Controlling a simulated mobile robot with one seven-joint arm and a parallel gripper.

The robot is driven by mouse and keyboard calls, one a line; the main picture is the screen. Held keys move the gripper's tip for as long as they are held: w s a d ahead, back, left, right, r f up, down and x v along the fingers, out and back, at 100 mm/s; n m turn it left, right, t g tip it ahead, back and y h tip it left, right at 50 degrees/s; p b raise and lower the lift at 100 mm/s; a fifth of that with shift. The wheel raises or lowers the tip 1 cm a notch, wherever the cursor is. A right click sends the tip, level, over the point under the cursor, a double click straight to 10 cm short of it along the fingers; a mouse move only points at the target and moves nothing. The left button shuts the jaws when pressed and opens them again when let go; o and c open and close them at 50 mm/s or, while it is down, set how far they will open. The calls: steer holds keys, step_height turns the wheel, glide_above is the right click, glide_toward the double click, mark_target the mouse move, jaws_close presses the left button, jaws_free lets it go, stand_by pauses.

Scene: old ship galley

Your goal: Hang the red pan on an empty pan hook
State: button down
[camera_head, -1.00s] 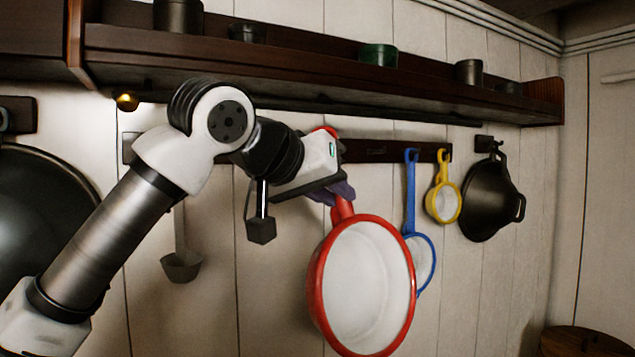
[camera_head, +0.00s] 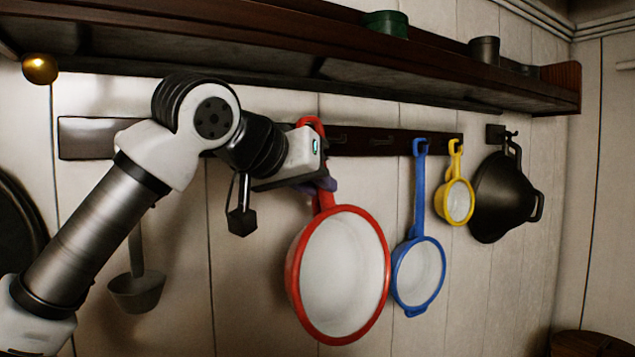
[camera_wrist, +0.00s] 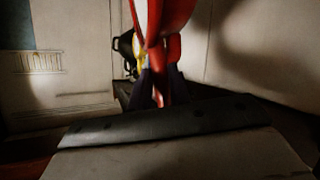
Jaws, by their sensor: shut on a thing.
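The red pan (camera_head: 340,275) has a red rim, a white inside and a red handle. My gripper (camera_head: 325,186) is shut on its handle, and the pan hangs down below it, in front of the wall. The loop at the handle's top shows above my gripper, near the dark hook rail (camera_head: 375,141); whether it touches a hook is unclear. Empty hooks show on the rail between the red handle and the blue pan (camera_head: 418,275). The blue and yellow (camera_head: 458,201) pans hang at the rail's right part. In the wrist view, the red handle (camera_wrist: 165,50) stands between the dark fingers.
A wooden shelf (camera_head: 280,62) with a green pot (camera_head: 385,23) and a grey cup (camera_head: 484,49) runs above the rail. A black wok (camera_head: 505,195) hangs at the right. A ladle (camera_head: 137,285) hangs left, partly behind my arm. A brass knob (camera_head: 39,68) is at upper left.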

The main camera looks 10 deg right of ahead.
steer(key=w+a+f+p, duration=0.1)
steer(key=w+a, duration=0.3)
steer(key=w, duration=0.6)
steer(key=shift+w+a+p, duration=0.15)
steer(key=shift+w+p, duration=0.05)
steer(key=shift+p, duration=0.7)
steer(key=shift+f, duration=0.15)
stand_by(0.8)
